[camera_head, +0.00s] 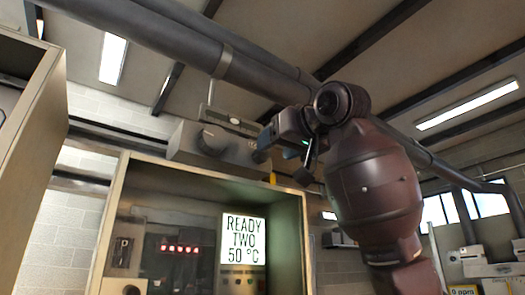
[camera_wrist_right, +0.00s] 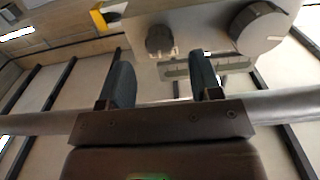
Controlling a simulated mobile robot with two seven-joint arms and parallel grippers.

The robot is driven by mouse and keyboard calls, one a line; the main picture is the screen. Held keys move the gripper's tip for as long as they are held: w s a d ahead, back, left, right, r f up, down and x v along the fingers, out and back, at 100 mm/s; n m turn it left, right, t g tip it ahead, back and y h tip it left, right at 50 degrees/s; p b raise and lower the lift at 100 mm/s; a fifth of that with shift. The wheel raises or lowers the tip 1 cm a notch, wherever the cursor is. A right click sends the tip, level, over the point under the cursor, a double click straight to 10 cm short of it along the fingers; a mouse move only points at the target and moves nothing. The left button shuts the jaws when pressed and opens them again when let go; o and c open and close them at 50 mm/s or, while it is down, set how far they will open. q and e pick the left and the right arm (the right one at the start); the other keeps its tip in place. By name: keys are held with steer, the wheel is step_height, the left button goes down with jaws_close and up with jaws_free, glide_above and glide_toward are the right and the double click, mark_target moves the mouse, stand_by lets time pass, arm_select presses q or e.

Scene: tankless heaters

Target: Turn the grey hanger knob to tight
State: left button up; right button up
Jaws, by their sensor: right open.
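A grey housing (camera_head: 222,148) sits on top of the heater cabinet and carries a large round dark grey knob (camera_head: 212,139) and a smaller dark knob (camera_head: 260,157) at its right end. In the right wrist view the large knob (camera_wrist_right: 262,27) is at upper right, with a pale mark on its face, and the small grey knob (camera_wrist_right: 159,40) is at top centre. I cannot tell which one is called the hanger knob. My right gripper (camera_head: 286,148) is beside the housing's right end. Its open fingers (camera_wrist_right: 159,58) flank the small knob in the picture; no contact is clear. My left gripper is out of view.
A thick grey pipe (camera_head: 175,38) crosses above the housing. A yellow piece (camera_head: 273,179) hangs by the small knob. Another cabinet (camera_head: 32,128) stands at the left.

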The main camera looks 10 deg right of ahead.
mark_target(264, 155)
steer(key=shift+p+x, duration=0.7)
steer(key=shift+x, duration=2)
steer(key=c, duration=0.9)
